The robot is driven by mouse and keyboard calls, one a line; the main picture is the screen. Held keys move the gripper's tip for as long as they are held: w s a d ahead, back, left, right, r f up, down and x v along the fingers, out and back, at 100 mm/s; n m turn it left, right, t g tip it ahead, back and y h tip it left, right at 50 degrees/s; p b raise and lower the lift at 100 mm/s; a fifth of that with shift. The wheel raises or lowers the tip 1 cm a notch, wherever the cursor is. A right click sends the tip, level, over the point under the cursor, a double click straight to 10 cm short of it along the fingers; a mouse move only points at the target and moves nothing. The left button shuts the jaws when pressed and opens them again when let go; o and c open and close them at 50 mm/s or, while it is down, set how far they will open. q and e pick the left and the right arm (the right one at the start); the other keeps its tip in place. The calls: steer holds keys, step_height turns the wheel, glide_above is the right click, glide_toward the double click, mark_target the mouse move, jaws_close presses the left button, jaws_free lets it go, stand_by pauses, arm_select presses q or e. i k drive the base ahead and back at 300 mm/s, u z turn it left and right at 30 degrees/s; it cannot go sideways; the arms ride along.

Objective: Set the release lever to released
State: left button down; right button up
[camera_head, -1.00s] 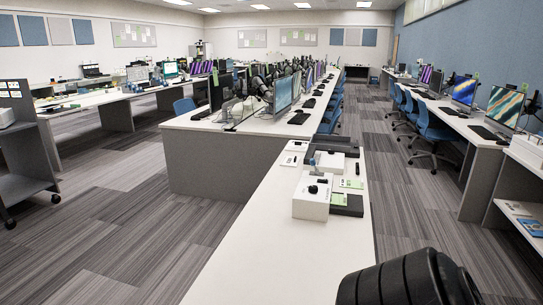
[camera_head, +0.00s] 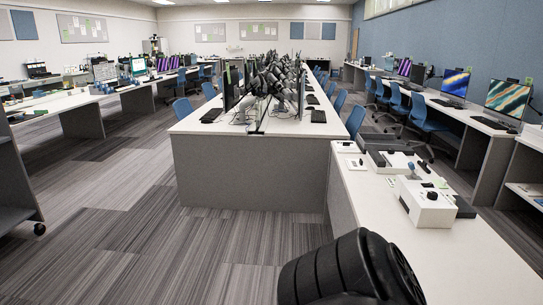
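No part is clearly readable as the release lever. A white box (camera_head: 427,204) with a dark round knob (camera_head: 432,195) on top stands on the white counter at the right. Behind it, a small blue upright piece (camera_head: 412,169) sticks up among other devices; I cannot tell whether it is a lever or how it is set. Neither of my grippers is in view. A black ribbed part of my own arm shows at the bottom, in front of the counter's near part.
The white counter (camera_head: 480,255) runs along the right, its near surface bare. A grey-sided desk block (camera_head: 250,172) with monitors stands ahead. Blue chairs (camera_head: 424,113) line the right-hand desks. Striped carpet (camera_head: 130,220) is open at the left.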

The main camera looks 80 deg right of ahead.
mark_target(411, 165)
steer(key=i, duration=0.3)
steer(key=z, duration=2.2)
steer(key=i, duration=2.6)
steer(key=z, duration=3.5)
